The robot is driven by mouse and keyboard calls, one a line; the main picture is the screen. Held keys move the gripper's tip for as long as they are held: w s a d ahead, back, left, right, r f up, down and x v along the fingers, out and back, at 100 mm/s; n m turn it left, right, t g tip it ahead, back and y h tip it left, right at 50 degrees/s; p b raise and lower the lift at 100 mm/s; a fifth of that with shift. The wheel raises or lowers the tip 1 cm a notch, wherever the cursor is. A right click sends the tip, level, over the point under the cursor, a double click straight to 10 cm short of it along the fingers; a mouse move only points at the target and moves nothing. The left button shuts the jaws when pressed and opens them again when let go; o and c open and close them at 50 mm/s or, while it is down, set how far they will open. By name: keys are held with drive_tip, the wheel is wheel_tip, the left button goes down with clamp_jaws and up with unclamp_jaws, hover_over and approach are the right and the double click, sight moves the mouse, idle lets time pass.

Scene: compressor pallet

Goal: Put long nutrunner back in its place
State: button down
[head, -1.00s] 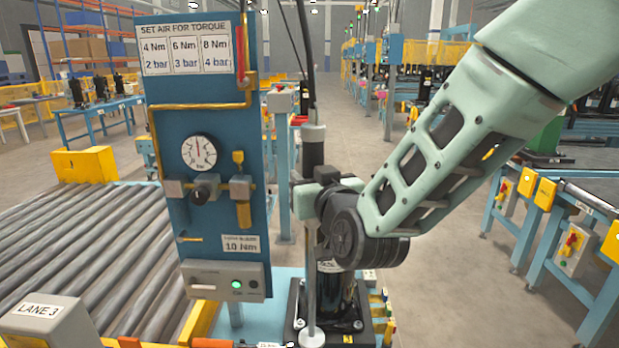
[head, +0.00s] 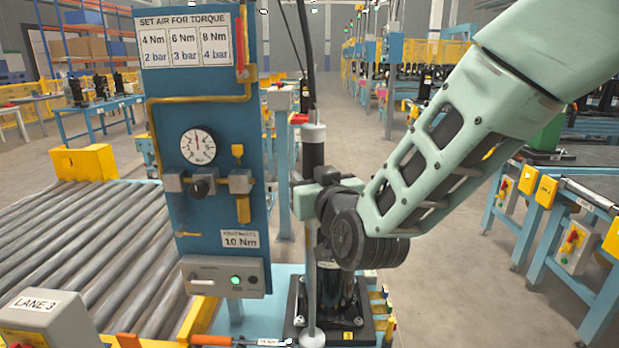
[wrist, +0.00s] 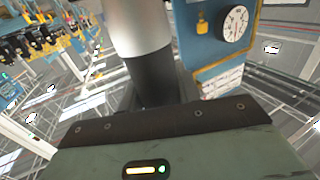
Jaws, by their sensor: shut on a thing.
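The long nutrunner (head: 313,153) is an upright tool with a black and silver body and a cable or hose rising from its top. A thin grey shaft (head: 311,285) runs down below my gripper, ending in a wider foot in front of the black compressor (head: 345,295). My gripper (head: 312,196) is shut around the nutrunner's body. In the wrist view the silver and black body (wrist: 140,42) stands beyond my gripper's dark edge; the fingertips are hidden there. I cannot tell whether the shaft's foot touches anything.
The blue torque panel (head: 215,120) with a gauge (head: 198,147) stands close on the left. A roller conveyor (head: 75,250) lies left of it. Orange-handled tools (head: 210,340) lie at the bench front. Blue benches (head: 560,215) stand at right, with open floor between.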

drive_tip(key=shift+f+b, duration=1.7)
drive_tip(key=shift+b, duration=0.05)
idle(0.6)
drive_tip(key=c, duration=0.9)
unclamp_jaws()
drive_tip(key=shift+f, duration=0.25)
drive_tip(key=b+v, duration=1)
drive_tip(key=v, duration=0.7)
drive_tip(key=shift+s+b, duration=0.2)
drive_tip(key=shift+b, duration=0.1)
drive_tip(key=shift+r, duration=0.2)
drive_tip(key=shift+f, duration=0.1)
